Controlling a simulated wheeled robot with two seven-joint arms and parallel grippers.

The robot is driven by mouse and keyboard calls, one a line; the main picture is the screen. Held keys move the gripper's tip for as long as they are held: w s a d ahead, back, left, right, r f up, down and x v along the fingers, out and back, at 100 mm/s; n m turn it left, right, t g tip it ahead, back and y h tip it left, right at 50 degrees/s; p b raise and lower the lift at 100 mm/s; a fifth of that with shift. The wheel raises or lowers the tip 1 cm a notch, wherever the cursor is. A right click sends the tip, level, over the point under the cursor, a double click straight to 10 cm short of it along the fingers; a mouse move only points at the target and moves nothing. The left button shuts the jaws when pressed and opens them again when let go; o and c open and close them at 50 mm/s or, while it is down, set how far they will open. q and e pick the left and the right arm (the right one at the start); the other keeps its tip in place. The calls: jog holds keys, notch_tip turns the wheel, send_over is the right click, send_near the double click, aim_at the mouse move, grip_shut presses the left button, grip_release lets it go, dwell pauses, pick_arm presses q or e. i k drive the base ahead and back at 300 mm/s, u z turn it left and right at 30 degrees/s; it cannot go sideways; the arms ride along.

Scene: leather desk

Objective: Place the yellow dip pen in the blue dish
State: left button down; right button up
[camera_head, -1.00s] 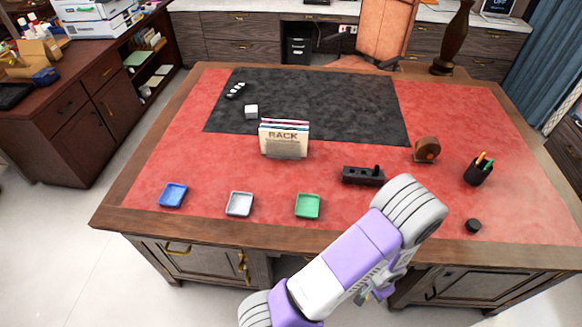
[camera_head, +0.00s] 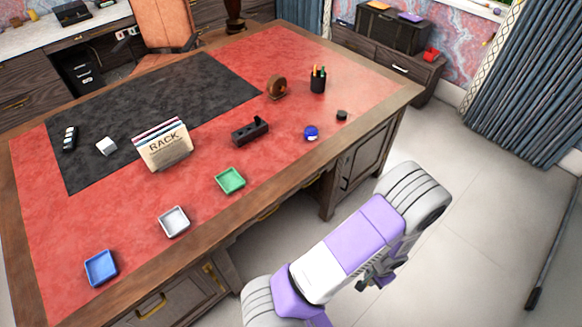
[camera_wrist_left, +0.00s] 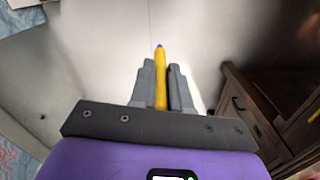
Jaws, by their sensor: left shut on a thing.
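The yellow dip pen (camera_wrist_left: 160,85) stands between the fingers of my left gripper (camera_wrist_left: 161,66) in the left wrist view, its dark bluish tip pointing away. The gripper is shut on it, with floor beyond. In the head view my left arm is over the floor in front of the desk, and the pen cannot be made out there. The blue dish (camera_head: 101,267) is a small square tray near the desk's front edge at the lower left. It looks empty, and my left gripper is well to its right, apart from it. My right gripper is not in view.
A white dish (camera_head: 174,222) and a green dish (camera_head: 230,180) line the desk's front edge. Behind them are a rack of folders (camera_head: 163,147), a black holder (camera_head: 250,130), a blue round object (camera_head: 311,132) and a pen cup (camera_head: 318,80). Open floor lies right of the desk.

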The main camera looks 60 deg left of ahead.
aim_at(102, 268)
jog(key=u, duration=0.05)
jog(key=k, duration=1.65)
jog(key=u, duration=0.65)
